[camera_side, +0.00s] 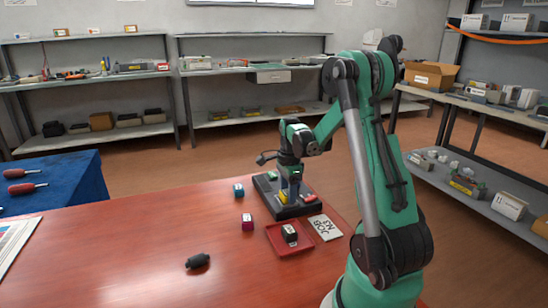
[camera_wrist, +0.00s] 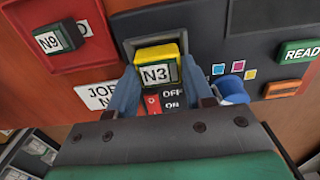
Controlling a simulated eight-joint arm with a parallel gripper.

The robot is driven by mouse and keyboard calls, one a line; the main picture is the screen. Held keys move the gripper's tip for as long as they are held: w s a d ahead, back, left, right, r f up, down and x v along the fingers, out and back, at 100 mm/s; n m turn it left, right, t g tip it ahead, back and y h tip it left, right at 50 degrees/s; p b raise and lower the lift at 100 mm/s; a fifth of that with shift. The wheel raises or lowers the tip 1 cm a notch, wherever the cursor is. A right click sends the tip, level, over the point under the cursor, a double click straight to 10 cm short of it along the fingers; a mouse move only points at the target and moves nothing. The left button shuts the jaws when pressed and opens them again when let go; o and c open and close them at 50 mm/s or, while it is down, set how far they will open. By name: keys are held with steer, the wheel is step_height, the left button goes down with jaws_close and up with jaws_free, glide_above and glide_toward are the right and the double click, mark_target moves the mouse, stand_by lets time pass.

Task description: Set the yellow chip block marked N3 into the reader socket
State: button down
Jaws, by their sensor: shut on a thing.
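The yellow chip block marked N3 (camera_wrist: 156,66) is between the two fingers of my gripper (camera_wrist: 160,72), which is shut on it. In the side view my gripper (camera_side: 290,180) points down over the dark reader (camera_side: 291,210), with yellow (camera_side: 283,197) showing at its tip. In the wrist view the block is at the reader socket (camera_wrist: 130,46), whose dark rim shows around its upper side. The block and fingers hide most of the socket. I cannot tell whether the block is seated or just above it.
A red tray (camera_side: 274,235) holds a black block (camera_side: 289,234). A job card (camera_side: 325,228) lies beside it. A red switch (camera_wrist: 153,103) is close below the N3 block.

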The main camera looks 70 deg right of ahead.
steer(key=shift+f, duration=0.2)
steer(key=shift+c, duration=1.3)
jaws_free()
steer(key=shift+r, duration=2.4)
steer(key=shift+w+a+r, duration=0.15)
steer(key=shift+a, duration=0.05)
steer(key=w+a+r+n+t, duration=0.1)
steer(key=a+r+n+t, duration=0.1)
steer(key=a+n, duration=1.1)
steer(key=w+a+r+n+t, duration=0.2)
steer(key=a+n+t, duration=0.3)
steer(key=a+n, duration=0.7)
steer(key=shift+a+r+n, duration=0.35)
steer(key=shift+r+n, duration=0.3)
steer(key=shift+n, duration=0.35)
